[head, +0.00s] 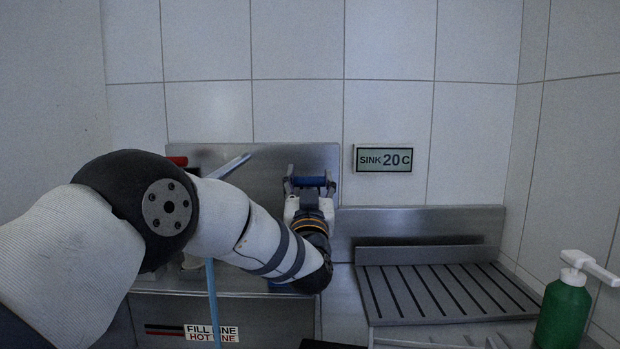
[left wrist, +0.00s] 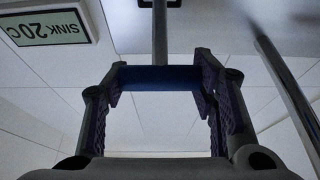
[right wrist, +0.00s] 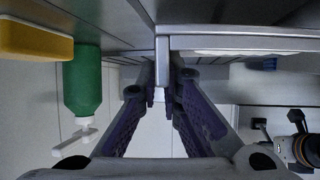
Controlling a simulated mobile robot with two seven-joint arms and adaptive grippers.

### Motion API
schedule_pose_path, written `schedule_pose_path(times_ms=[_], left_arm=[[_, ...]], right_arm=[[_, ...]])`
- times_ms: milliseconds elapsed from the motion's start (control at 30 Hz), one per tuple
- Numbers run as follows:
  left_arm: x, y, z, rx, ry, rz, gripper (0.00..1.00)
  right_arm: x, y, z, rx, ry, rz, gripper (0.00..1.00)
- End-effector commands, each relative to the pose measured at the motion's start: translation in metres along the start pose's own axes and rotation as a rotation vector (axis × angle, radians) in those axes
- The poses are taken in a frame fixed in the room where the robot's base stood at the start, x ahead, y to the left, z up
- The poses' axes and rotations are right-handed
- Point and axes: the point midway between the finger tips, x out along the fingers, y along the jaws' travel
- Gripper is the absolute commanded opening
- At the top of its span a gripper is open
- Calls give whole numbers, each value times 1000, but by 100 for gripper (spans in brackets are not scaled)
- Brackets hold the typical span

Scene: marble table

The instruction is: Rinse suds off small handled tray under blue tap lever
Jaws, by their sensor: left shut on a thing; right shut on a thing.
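The blue tap lever (head: 307,182) is at the back of the sink. My left gripper (head: 308,183) is shut on it; in the left wrist view the blue bar (left wrist: 160,78) spans between the fingers. My right gripper (right wrist: 162,92) is shut on a narrow grey piece, seemingly the handle of the small handled tray (right wrist: 240,30). The tray's grey metal edge runs right from the fingertips in the right wrist view. The right gripper is outside the head view.
A red lever (head: 178,161) and metal spout (head: 232,166) are left of the blue lever. A slotted drainboard (head: 430,292) lies right of the sink. A green pump bottle (head: 563,312) stands at the far right. A yellow block (right wrist: 35,40) shows in the right wrist view.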

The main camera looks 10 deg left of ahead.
Motion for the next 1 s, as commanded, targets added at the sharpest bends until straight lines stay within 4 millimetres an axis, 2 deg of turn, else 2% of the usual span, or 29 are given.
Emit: schedule_pose_path(times_ms=[33,167,200,267,300,567,667,767,1000], left_arm=[[-3,1,7,2,-14,3,3],[-3,1,7,2,-15,3,2],[-3,1,7,2,-15,3,57],[-2,1,7,2,-14,3,70],[-2,1,6,2,-13,3,73],[-2,1,3,2,-8,2,73],[-8,1,3,2,-9,3,73],[-29,1,3,4,-11,5,73],[-94,1,4,3,-11,5,73]], right_arm=[[1,0,1,1,-1,0,0],[1,0,1,1,-1,0,0],[1,0,1,1,-1,0,0],[1,0,1,1,-1,0,0],[1,0,1,1,-1,0,0],[0,0,0,1,0,0,0],[0,0,0,1,0,0,0],[0,0,0,1,1,0,0],[0,0,0,1,1,0,0]])
